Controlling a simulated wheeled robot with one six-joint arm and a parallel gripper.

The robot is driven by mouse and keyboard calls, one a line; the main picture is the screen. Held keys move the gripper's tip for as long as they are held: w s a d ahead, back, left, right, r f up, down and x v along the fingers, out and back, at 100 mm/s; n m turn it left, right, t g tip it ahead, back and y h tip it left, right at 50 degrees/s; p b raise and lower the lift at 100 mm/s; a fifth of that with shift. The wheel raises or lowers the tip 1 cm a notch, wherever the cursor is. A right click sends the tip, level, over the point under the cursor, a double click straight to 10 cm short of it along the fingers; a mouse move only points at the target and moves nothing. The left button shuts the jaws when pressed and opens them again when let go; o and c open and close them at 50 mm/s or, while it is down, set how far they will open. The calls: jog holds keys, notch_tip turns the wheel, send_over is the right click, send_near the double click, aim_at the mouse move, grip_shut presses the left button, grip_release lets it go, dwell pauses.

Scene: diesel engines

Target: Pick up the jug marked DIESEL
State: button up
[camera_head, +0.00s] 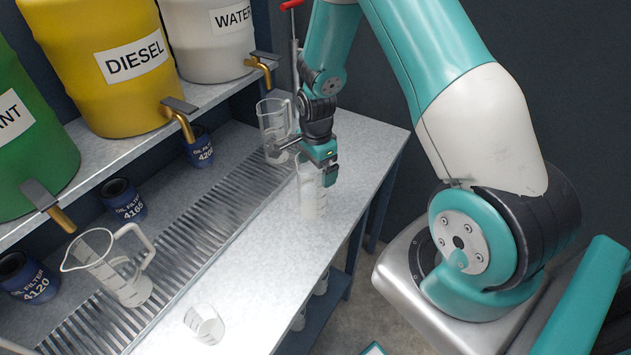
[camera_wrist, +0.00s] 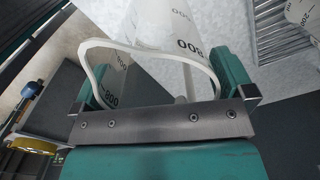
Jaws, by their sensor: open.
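My gripper (camera_head: 325,165) is open above the right part of the bench, at a clear graduated jug (camera_head: 313,203) that it partly hides. In the wrist view my gripper (camera_wrist: 165,85) has a finger on each side of this jug's pale handle loop (camera_wrist: 150,48); I cannot tell whether either touches. The jug's body (camera_wrist: 160,22) shows 800 marks. I read no DIESEL mark on any jug. The word DIESEL shows on a yellow drum (camera_head: 100,85) on the shelf. Another jug (camera_head: 275,130) stands behind on the grate, and one (camera_head: 110,265) at left.
A white WATER drum (camera_head: 210,55) and a green drum (camera_head: 30,140) flank the yellow one, with brass taps. Blue oil filters (camera_head: 122,200) sit below the shelf. A small clear beaker (camera_head: 205,325) is at the front. The bench (camera_head: 245,270) between is clear.

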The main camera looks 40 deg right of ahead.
jog(key=shift+f, duration=0.1)
jog(key=shift+c, duration=0.5)
jog(key=c, duration=1)
